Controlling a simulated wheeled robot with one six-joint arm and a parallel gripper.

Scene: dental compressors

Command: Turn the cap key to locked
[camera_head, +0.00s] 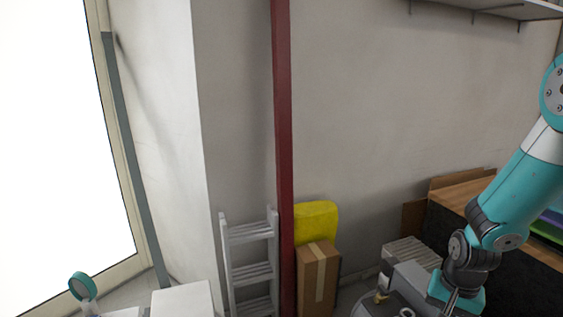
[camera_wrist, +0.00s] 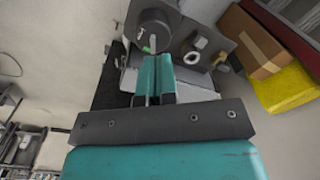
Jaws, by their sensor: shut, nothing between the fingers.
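My gripper (camera_wrist: 157,60) has teal fingers that lie together in the wrist view, with nothing between them. Just beyond the fingertips is a dark grey round part (camera_wrist: 155,20) of a machine, with a small pale upright piece and a green mark (camera_wrist: 147,50) by it. I cannot tell for sure whether this is the cap key, nor which way the key is turned. In the head view the grey compressor (camera_head: 408,279) stands at the bottom right, partly cut off by the frame. My gripper (camera_head: 450,303) is low over its right side there, its tips unclear.
A grey step ladder (camera_head: 250,262) leans further left. A wood-topped bench (camera_head: 462,192) is behind my arm.

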